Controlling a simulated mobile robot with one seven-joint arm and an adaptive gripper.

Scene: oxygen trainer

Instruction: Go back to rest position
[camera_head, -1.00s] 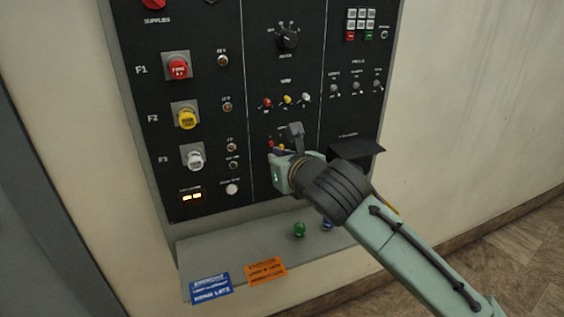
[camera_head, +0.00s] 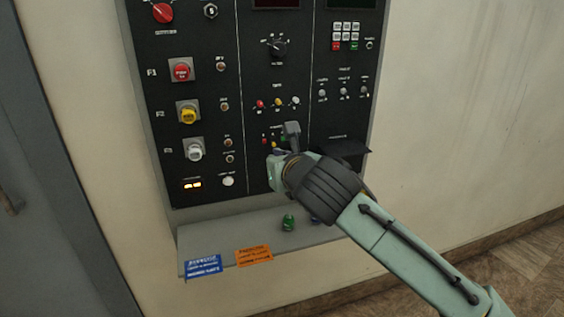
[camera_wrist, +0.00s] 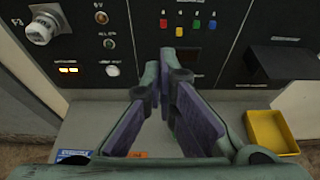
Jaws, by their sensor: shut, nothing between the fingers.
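My gripper shows in the wrist view (camera_wrist: 163,85), its two purple-lined fingers angled together at the tips with nothing between them. In the head view my gripper (camera_head: 278,160) is in front of the lower middle of the black control panel (camera_head: 205,90), mostly hidden behind my own wrist. I cannot tell whether the fingers touch the panel.
A grey shelf (camera_head: 215,240) juts out below the panel. A green knob (camera_head: 289,222), a blue tag (camera_head: 203,267) and an orange tag (camera_head: 254,256) are on it. A yellow tray (camera_wrist: 272,132) sits at the right in the wrist view. A dark hood (camera_head: 345,148) sticks out of the panel. Open floor lies right.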

